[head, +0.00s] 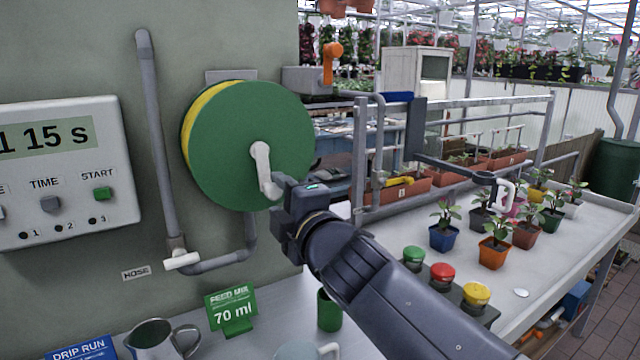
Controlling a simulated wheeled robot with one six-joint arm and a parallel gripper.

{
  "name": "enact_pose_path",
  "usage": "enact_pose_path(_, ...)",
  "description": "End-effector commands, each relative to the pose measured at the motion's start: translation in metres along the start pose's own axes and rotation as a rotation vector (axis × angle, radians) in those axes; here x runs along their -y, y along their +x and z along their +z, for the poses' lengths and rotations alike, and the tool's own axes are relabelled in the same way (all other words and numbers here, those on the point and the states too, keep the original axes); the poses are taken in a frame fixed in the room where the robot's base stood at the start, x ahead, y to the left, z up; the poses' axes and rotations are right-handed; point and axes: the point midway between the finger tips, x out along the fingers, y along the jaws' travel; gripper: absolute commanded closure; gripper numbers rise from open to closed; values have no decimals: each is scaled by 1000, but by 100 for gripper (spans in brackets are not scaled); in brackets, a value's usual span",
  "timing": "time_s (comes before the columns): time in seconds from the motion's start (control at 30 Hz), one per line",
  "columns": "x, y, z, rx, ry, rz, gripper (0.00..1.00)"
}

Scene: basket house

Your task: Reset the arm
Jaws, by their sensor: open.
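My arm reaches in from the lower right, and my gripper (284,193) is at its far end, in front of the wall-mounted hose reel. The reel has a round green face (225,135) with a yellow rim behind it. A white crank handle (262,165) sits on the reel's face, and its lower end is right beside my gripper. My gripper is open. The fingers are mostly hidden, so I cannot tell whether they are around the handle or touching it.
A timer panel (60,215) hangs left on the wall, near a grey pipe with a white valve lever (181,261). Below stand a metal jug (152,338), a green sign (232,309) and a green cup (329,312). Buttons (442,272) and potted plants (494,252) are right of my arm.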

Motion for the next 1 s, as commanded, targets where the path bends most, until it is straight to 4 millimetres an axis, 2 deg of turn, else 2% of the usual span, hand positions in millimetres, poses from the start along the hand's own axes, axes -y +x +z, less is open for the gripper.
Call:
enact_pose_path(0.23,1,19,0,0,0,-1,54)
enact_pose_path(0.67,0,20,0,0,-4,0,54)
enact_pose_path(0.83,-1,10,0,0,-1,1,54)
enact_pose_path(1.0,-2,-13,0,1,-1,2,54)
